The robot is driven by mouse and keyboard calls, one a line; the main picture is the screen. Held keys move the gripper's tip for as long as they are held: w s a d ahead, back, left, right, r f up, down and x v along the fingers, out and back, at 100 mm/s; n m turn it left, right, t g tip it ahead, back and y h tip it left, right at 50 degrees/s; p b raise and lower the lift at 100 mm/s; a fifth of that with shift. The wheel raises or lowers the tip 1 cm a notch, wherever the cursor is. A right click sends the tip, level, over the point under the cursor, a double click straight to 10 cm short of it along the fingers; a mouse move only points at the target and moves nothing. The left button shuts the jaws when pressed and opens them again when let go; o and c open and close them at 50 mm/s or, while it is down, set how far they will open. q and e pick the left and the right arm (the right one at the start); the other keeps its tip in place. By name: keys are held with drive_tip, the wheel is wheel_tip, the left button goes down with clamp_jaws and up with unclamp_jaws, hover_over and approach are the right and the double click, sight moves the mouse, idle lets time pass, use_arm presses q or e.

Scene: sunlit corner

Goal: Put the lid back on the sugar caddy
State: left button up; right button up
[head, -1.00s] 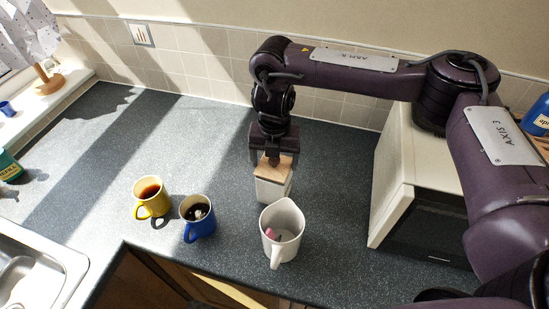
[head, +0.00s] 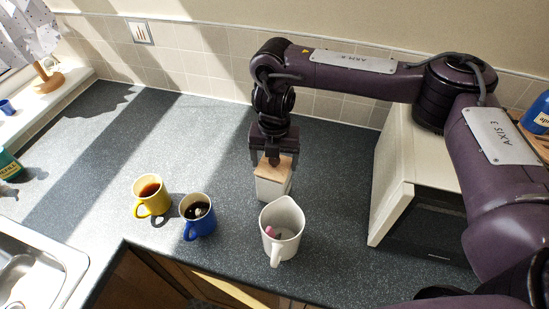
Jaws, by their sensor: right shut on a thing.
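The sugar caddy (head: 270,190) is a white square box standing upright on the worktop, right of the blue mug and behind the white jug. Its wooden lid (head: 264,168) is at the top of the box, looking seated on it, though any small gap is too fine to tell. My right gripper (head: 273,159) points straight down over the caddy, its fingers shut on the lid at the middle of its top. The fingers partly hide the grip point. My left gripper is not in view.
A white jug (head: 291,216) with something pink inside stands just in front of the caddy. A blue mug (head: 199,228) and a yellow mug (head: 151,205) stand to the left. A microwave (head: 393,200) is at the right. The worktop behind the mugs is clear.

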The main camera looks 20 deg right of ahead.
idle(0.4)
drive_tip(key=o, duration=1)
drive_tip(key=shift+r+p, duration=3.5)
drive_tip(key=shift+p, duration=0.2)
clamp_jaws()
